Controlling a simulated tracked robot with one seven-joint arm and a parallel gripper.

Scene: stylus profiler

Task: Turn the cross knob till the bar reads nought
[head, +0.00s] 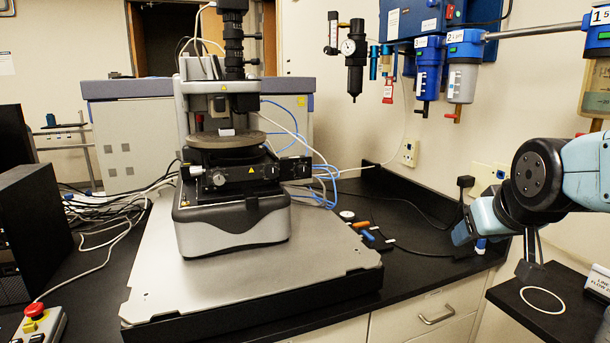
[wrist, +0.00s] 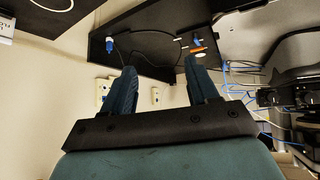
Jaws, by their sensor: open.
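The stylus profiler (head: 232,222) stands on a grey metal plate left of centre in the head view. Small knobs (head: 219,178) show on the front of its dark stage; I cannot tell which is the cross knob. I cannot make out the bar or its reading. In the wrist view, part of the profiler's dark stage (wrist: 270,97) shows at the right edge. My gripper (wrist: 160,66) is open, its two blue fingers apart with nothing between them. In the head view my arm reaches in from the right, well away from the profiler.
The grey plate (head: 150,290) lies on a black counter (head: 420,222). Small items and blue tubes lie right of the profiler. Air filters (head: 463,80) hang on the wall. A red emergency button (head: 35,311) is at front left. A black shelf (head: 515,300) with a white ring stands at front right.

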